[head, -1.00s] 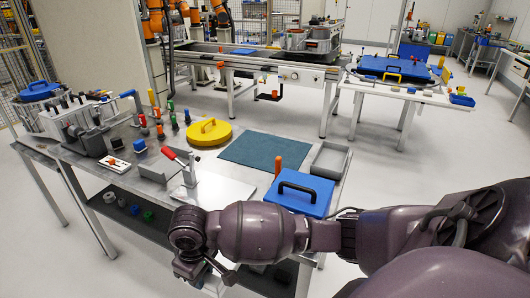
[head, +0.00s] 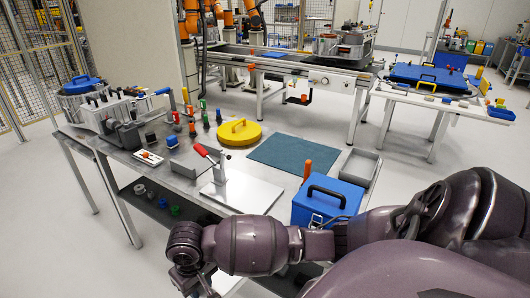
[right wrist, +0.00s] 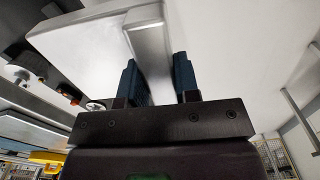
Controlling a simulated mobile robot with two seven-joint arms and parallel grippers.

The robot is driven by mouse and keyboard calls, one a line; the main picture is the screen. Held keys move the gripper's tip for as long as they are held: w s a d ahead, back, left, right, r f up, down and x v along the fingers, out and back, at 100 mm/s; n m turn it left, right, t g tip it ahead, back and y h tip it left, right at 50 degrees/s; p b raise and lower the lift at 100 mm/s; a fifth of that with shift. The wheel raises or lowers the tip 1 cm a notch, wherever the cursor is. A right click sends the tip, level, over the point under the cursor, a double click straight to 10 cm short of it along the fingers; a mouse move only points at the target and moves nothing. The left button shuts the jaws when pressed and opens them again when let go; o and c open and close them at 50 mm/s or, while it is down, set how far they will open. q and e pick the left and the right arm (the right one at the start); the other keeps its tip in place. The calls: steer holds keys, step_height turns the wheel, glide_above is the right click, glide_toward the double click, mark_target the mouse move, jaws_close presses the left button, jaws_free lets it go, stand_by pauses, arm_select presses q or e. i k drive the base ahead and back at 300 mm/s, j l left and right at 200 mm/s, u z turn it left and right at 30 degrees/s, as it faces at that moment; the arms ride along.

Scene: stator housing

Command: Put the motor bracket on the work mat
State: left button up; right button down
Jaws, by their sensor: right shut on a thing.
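The work mat is the dark teal sheet (head: 294,154) lying flat and bare on the metal table, between the yellow round lid and the grey tray. My right gripper (head: 192,284) hangs low at the front edge of the table, pointing down, well away from the mat. In the right wrist view its two dark fingers (right wrist: 160,82) are shut on a smooth silver-grey piece (right wrist: 149,40), seemingly the motor bracket, with a broad pale plate beside it. In the head view the held piece is mostly hidden or cut off by the frame. My left gripper is not in view.
A blue box (head: 322,205) and an orange upright handle (head: 307,170) are near the mat's right front. A yellow lid (head: 239,133) lies left and a grey tray (head: 362,167) right.

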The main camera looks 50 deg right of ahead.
mark_target(307, 149)
steer(key=u, duration=1.1)
steer(key=k+l+u, duration=0.1)
steer(key=u, duration=0.25)
steer(key=k+u, duration=0.55)
steer(key=k, duration=0.35)
steer(key=k+u, duration=0.45)
steer(key=k, duration=0.2)
steer(key=k+j+u, duration=0.15)
steer(key=k+u, duration=0.3)
steer(key=k, duration=0.15)
steer(key=k+u, duration=0.3)
steer(key=k, duration=0.35)
steer(key=k+j+u, duration=0.15)
steer(key=k, duration=1.25)
